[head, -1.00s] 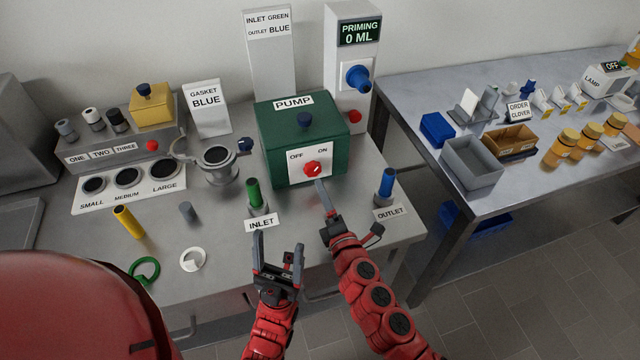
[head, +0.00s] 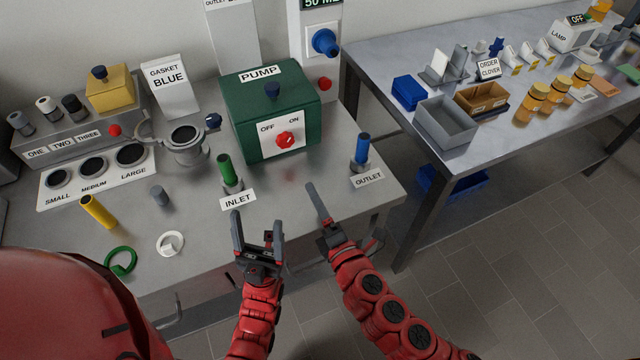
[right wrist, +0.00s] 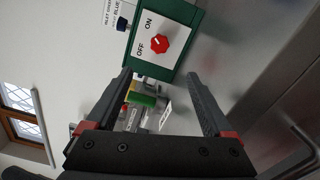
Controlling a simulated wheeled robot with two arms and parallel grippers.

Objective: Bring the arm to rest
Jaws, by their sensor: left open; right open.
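My left gripper (head: 258,226) is open and empty, above the front edge of the grey bench (head: 200,216). My right gripper (head: 338,212) is open and empty beside it, in front of the bench and apart from the pump. The green pump box (head: 275,110) has a red knob (head: 286,139) between OFF and ON. The right wrist view shows that knob (right wrist: 160,43) beyond and between the open fingers. I cannot tell for sure which label the knob points to. The priming display (head: 321,4) is partly cut off and reads 50 ML.
The green inlet (head: 226,169) and blue outlet (head: 362,148) fittings stand upright near the grippers. A yellow cylinder (head: 98,212), green ring (head: 120,261) and white ring (head: 170,243) lie at left. A second table (head: 400,125) stands right. Floor between is clear.

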